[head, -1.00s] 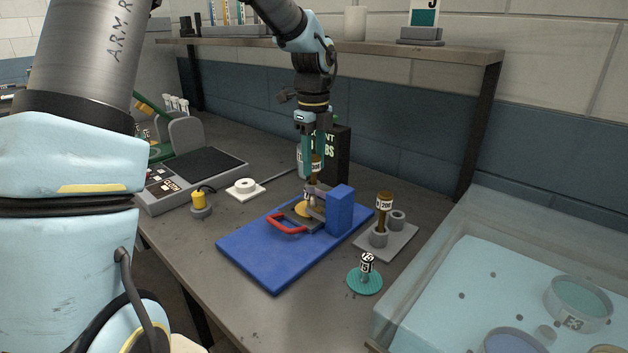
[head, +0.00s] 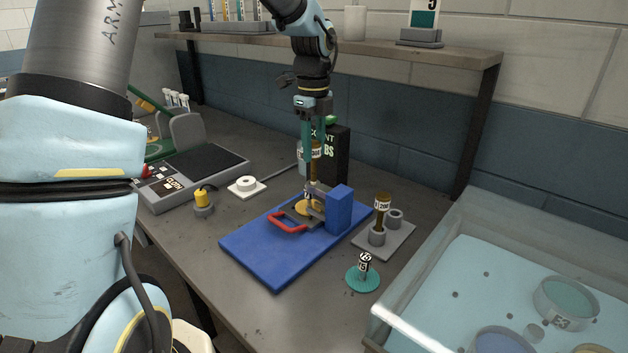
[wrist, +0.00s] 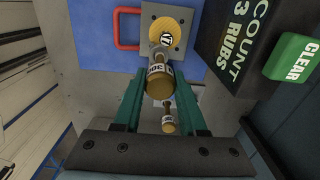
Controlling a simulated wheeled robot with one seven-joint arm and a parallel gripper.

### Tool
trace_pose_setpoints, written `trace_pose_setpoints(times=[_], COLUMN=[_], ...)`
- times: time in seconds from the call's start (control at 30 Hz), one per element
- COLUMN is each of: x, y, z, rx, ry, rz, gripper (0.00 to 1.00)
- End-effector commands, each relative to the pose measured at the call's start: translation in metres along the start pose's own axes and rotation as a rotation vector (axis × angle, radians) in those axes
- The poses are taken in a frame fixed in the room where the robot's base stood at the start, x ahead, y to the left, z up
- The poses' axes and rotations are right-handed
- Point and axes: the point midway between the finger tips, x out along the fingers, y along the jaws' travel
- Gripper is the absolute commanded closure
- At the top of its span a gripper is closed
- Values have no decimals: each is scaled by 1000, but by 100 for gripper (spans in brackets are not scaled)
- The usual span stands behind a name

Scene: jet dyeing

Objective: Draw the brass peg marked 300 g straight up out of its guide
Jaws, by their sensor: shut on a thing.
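My gripper (head: 313,152) is shut on a brass peg (head: 313,172) with a white label. It holds the peg upright above the rubbing rig on a blue board (head: 262,252). In the wrist view the peg (wrist: 160,86) stands between my two teal fingers, its label partly readable. The guide (head: 316,198) is at the rig's arm, beside a blue block (head: 340,210). The peg's lower end is near the guide; I cannot tell whether it is clear of it. A yellow disc (head: 302,208) and red handle (head: 288,226) lie below.
A second brass peg, marked 200 (head: 383,203), stands in a grey holder (head: 400,238) at right. A black counter box (head: 335,160) stands close behind my gripper. A labelled piece on a teal disc (head: 362,279) is in front. A clear-walled tank (head: 480,270) is at right.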

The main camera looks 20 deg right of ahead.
Motion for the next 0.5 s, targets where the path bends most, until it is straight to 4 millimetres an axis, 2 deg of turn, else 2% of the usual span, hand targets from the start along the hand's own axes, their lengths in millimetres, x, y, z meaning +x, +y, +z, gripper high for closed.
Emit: trace_pose_setpoints(times=[0.5], x=[-23], y=[-2], z=[0], rx=[0], ry=[-2], rz=[-5], gripper=[100])
